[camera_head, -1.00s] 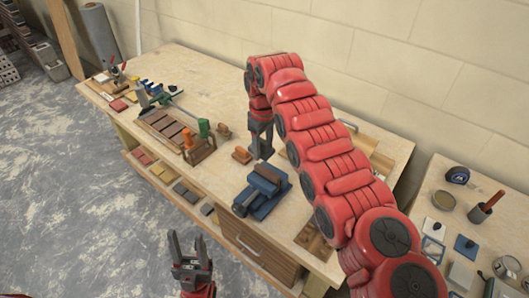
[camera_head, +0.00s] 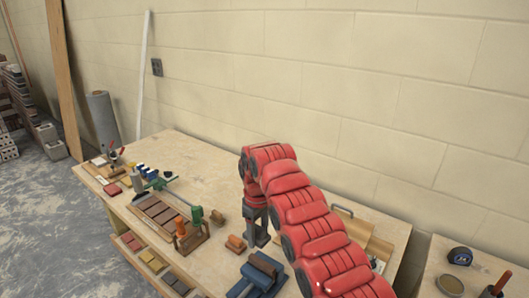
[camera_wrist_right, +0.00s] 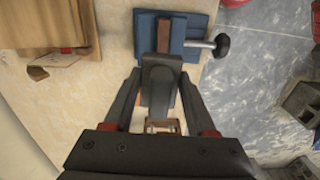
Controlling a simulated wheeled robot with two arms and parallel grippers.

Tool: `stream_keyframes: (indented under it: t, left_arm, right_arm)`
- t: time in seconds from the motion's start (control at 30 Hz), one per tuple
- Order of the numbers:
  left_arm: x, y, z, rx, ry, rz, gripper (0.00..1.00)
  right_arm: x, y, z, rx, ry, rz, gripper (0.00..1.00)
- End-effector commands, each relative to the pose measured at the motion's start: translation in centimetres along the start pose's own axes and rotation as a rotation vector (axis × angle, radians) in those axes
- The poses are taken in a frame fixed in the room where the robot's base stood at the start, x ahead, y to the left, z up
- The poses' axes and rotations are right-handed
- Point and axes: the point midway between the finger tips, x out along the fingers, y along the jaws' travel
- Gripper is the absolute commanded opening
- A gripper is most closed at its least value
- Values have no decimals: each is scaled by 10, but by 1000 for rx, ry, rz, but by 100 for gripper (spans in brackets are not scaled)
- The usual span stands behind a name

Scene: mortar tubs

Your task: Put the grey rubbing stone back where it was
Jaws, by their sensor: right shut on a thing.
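The vise (camera_wrist_right: 195,45) lies just beyond the stone in that view. In the head view the stone cannot be told apart from the dark fingers. Whether it touches the bench is unclear. My left gripper is out of view.
The wooden bench (camera_head: 200,160) holds a rack (camera_head: 190,238) with orange and green handles, brown slabs (camera_head: 160,214) and a small block (camera_head: 217,216) left of my gripper. A second table (camera_head: 430,285) with a tape measure (camera_head: 461,256) stands at right. The bench's back middle is bare.

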Motion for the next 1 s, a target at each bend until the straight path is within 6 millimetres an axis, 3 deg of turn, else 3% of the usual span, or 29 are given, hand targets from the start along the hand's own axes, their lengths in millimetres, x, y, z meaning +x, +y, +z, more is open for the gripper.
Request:
stream_keyframes:
  t: [0.27, 0.5, 0.73, 1.0]
  left_arm:
    - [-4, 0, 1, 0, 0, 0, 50]
    - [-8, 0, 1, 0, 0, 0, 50]
    - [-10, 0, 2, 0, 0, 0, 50]
    - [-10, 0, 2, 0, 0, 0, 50]
  right_arm:
    - [-16, 51, 27, 263, 19, 24, 0]
    - [-22, 97, 87, 617, 24, 24, 0]
    - [-16, 112, 137, 846, 9, 6, 0]
    - [-13, 114, 154, 920, -2, -3, 0]
